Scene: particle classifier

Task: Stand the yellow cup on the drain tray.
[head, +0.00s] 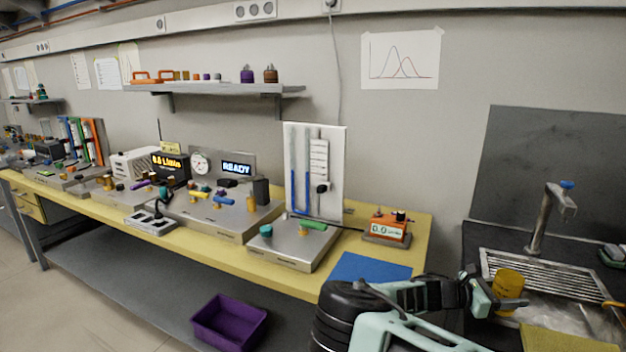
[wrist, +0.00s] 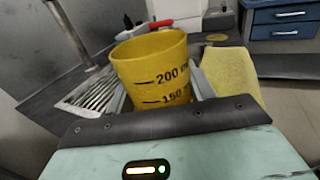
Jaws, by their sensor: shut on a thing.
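The yellow cup (head: 508,284) is at the right in the head view, in front of the drain tray as seen from the camera. In the wrist view the yellow cup (wrist: 155,72) fills the middle, with black volume marks on its side and its open rim up. My gripper (head: 494,300) is shut on the cup, which looks roughly upright. In the wrist view the fingers lie on both sides of the cup, their tips partly hidden by it. The drain tray (head: 500,262) is a ribbed metal tray beneath the tap; its ribs (wrist: 92,92) also show left of the cup in the wrist view.
A tap (head: 545,225) with a blue top rises behind the drain tray. A sink basin (head: 575,310) lies to the right. A yellow cloth (head: 548,340) lies at the front; it also shows in the wrist view (wrist: 232,75). An orange instrument (head: 386,228) stands on the bench at left.

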